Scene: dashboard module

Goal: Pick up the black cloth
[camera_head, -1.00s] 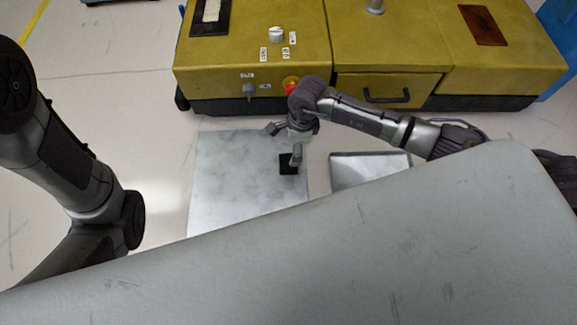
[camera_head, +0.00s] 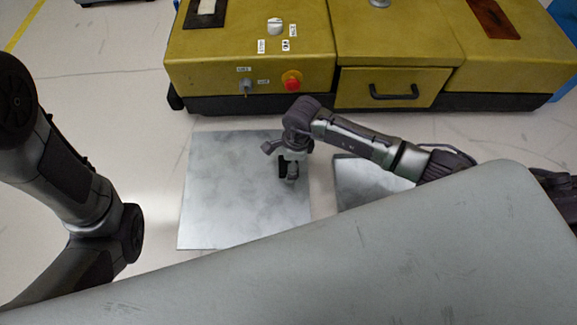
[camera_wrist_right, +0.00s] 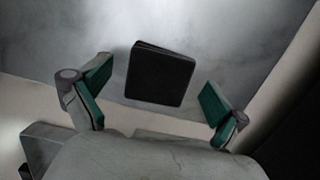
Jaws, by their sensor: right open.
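The black cloth (camera_wrist_right: 160,75) is a small dark square with a doubled upper edge, lying on the grey metal plate. In the head view only part of the black cloth (camera_head: 283,168) shows, the rest hidden by my right gripper (camera_head: 281,160). In the right wrist view my right gripper (camera_wrist_right: 157,74) is open, with one green-padded finger on each side of the cloth and a gap to both. I cannot tell how high the fingers are above the plate. My left arm shows at the left of the head view, but its gripper is out of view.
The large grey plate (camera_head: 225,200) is otherwise bare. A second plate (camera_head: 365,180) is to its right, partly under my right arm. The yellow dashboard module (camera_head: 385,45) stands behind, with a red button (camera_head: 292,81), a white knob (camera_head: 275,27) and a drawer handle (camera_head: 393,92).

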